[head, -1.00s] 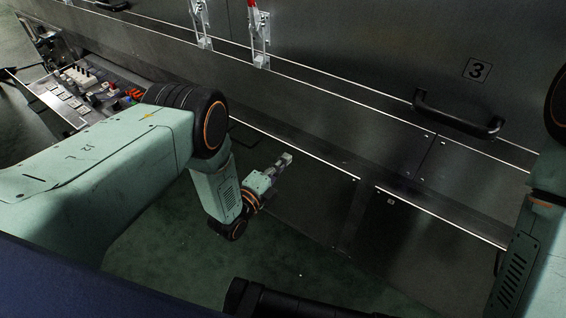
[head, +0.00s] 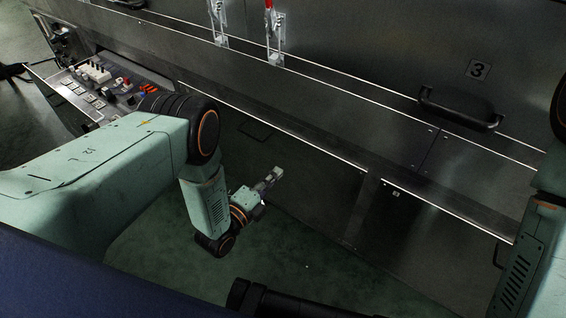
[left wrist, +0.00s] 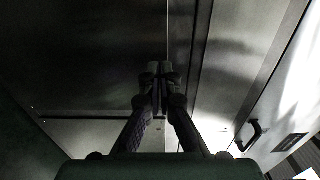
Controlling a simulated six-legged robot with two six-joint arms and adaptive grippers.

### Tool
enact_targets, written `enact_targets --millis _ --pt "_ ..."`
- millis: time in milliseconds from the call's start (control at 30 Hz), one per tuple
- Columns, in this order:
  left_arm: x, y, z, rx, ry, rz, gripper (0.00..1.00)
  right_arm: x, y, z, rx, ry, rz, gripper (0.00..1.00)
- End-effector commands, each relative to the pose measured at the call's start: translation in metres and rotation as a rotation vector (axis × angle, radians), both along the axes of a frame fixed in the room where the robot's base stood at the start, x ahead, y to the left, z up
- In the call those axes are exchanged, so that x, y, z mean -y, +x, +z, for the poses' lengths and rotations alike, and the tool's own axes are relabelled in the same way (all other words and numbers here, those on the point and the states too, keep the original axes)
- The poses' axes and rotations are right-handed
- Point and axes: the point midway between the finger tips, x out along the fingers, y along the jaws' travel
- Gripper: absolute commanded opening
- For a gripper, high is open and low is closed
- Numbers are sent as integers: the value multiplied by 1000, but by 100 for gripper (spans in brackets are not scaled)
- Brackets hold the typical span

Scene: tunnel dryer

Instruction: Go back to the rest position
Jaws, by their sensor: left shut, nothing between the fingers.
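My left gripper (head: 270,180) hangs low in front of the dark metal dryer wall in the head view, at the end of my bent green arm. Its fingers are shut with nothing between them. In the left wrist view the closed fingertips (left wrist: 159,72) point toward the dryer's metal panels, and no contact is visible. My right arm shows only in part at the right edge of the head view; its gripper is out of frame.
The dryer wall carries a black handle (head: 458,108), a number 3 plate (head: 479,69) and a toggle clamp with a red tip (head: 273,32). A control panel (head: 108,84) with switches sits at upper left. Green floor (head: 160,240) lies below my left arm.

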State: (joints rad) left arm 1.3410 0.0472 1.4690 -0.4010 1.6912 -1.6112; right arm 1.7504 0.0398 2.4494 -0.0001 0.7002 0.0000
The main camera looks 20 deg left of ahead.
Motion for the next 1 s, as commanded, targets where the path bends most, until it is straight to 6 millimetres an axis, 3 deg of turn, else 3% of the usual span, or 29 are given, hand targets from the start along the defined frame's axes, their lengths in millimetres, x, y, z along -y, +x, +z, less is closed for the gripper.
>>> enact_targets --millis 100,300,700,767,867,1000 --pt "-8 -19 2 -4 -1 2 0 0 0 10 -1 0 0 40" --pt "-13 -36 1 0 0 0 0 0 0 14 -1 0 0 40" --pt "-14 -41 -4 -42 -68 0 0 0 -1 14 -1 0 0 40" --pt "-15 -42 -13 -110 -131 9 0 0 -1 14 -1 0 0 40" --pt "-20 -57 -42 -312 -275 63 0 0 0 14 -1 0 0 40" --pt "-29 -105 -87 -653 -488 223 0 0 -1 16 -1 0 0 40"
